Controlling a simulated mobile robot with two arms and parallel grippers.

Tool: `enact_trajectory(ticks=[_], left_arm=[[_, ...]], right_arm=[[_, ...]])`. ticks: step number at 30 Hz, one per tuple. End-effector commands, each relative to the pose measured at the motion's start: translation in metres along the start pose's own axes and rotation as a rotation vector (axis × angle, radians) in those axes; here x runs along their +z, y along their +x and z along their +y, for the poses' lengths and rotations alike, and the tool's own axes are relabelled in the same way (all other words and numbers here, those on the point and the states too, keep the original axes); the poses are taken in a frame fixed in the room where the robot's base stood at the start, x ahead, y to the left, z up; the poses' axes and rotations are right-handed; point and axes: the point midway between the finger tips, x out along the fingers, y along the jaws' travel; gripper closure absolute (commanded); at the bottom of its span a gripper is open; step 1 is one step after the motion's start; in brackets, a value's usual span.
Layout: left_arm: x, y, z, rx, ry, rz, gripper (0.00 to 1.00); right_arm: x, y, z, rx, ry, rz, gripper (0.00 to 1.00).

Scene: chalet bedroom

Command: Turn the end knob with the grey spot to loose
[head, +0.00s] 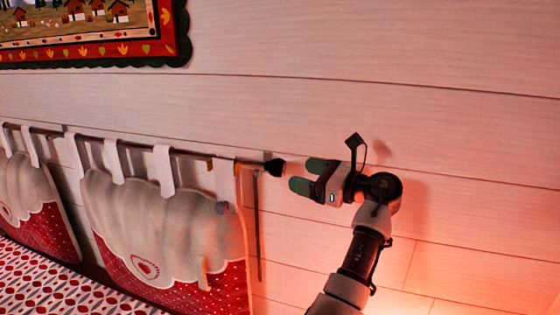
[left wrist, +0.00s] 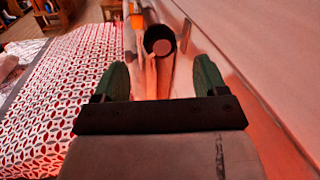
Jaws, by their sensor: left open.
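The dark end knob (head: 275,168) sits at the right end of the rod (head: 192,154) along the wall. In the left wrist view, the knob (left wrist: 160,38) shows its round end face with a paler spot, pinkish in this light. My left gripper (head: 300,174) is just to the right of the knob, open and empty, its two green fingers pointing at it. In the left wrist view, the knob appears ahead of the fingers, between their lines, and a small gap separates them in the head view. My right gripper is in neither view.
Red and white padded cushions (head: 160,228) hang by loops from the rod, left of the knob. A red and white patterned bed cover (head: 50,278) lies below. The plank wall (head: 420,115) runs close behind. A framed picture (head: 110,50) hangs upper left.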

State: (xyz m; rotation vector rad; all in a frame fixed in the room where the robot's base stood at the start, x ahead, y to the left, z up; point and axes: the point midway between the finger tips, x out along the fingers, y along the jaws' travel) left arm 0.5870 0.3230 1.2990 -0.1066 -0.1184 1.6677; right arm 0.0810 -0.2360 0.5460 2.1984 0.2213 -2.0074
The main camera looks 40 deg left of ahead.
Motion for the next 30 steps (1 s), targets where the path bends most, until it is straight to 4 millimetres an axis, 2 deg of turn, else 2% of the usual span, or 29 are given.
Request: enact_trajectory(ticks=[3, 10, 15, 23, 26, 30], left_arm=[[0.004, 0.026, 0.000, 0.004, 0.000, -0.002, 0.28], [0.003, 0.060, 0.000, 0.001, 0.000, -0.001, 0.28], [0.001, 0.071, 0.000, 0.000, -0.001, -0.001, 0.28], [0.000, 0.072, 0.000, 0.000, -0.002, -0.001, 0.28], [0.000, 0.072, 0.000, 0.000, -0.002, -0.001, 0.40], [0.000, 0.072, 0.000, 0.000, -0.002, -0.001, 0.61]], right_arm=[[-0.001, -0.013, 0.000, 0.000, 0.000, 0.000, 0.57], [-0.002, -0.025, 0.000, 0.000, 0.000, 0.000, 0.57], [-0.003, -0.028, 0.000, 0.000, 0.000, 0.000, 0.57], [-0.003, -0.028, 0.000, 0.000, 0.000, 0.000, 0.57], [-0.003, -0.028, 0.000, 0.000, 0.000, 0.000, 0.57], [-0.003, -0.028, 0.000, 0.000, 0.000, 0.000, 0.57]])
